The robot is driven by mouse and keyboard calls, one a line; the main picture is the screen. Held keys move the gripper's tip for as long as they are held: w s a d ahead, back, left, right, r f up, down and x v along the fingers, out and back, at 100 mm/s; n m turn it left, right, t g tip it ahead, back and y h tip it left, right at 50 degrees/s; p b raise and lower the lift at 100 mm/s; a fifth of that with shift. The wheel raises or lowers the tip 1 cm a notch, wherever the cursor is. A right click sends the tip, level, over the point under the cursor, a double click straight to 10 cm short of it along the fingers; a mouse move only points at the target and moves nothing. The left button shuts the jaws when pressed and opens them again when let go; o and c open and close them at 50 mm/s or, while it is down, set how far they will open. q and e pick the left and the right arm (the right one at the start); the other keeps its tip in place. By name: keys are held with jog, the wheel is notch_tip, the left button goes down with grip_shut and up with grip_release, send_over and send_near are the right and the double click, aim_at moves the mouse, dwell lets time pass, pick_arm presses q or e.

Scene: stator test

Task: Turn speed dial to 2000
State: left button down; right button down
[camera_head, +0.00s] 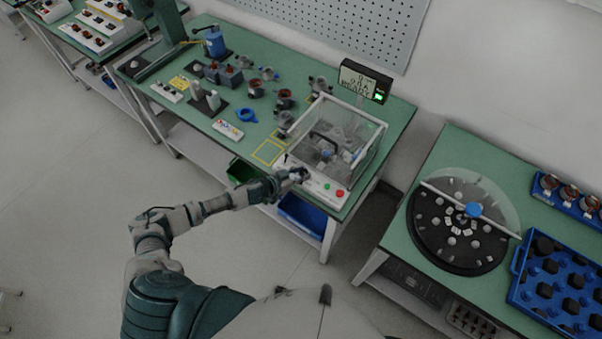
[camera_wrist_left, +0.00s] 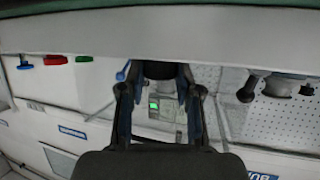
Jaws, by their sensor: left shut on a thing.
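The test bench's control panel (camera_head: 332,189) runs along the front of a clear-walled enclosure (camera_head: 335,140), with a green button (camera_head: 327,186) and a red button (camera_head: 340,193). My left gripper (camera_head: 300,175) is at the panel's front, left of these buttons. In the left wrist view my left gripper (camera_wrist_left: 160,88) has its two fingers on either side of a dark round knob (camera_wrist_left: 158,70), which appears to be the speed dial. It is shut on this knob. The dial's marks and pointer are hidden. My right gripper is not in view.
A display (camera_head: 365,80) with a green light stands behind the enclosure; its number is too small to read surely. Loose parts and a blue ring (camera_head: 246,115) lie on the green table left of the enclosure. A round turntable (camera_head: 460,225) stands on the right table.

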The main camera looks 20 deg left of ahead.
pick_arm(q)
jog(key=shift+s+a+f, duration=0.1)
jog(key=shift+s+f, duration=0.05)
jog(key=shift+f, duration=0.1)
jog(key=c, duration=1)
grip_release()
jog(key=shift+o, duration=1.1)
jog(key=shift+r, duration=0.15)
jog(key=v, duration=1.1)
jog(key=shift+s+a, duration=0.2)
jog(key=shift+a, duration=0.15)
jog(key=shift+r, duration=0.15)
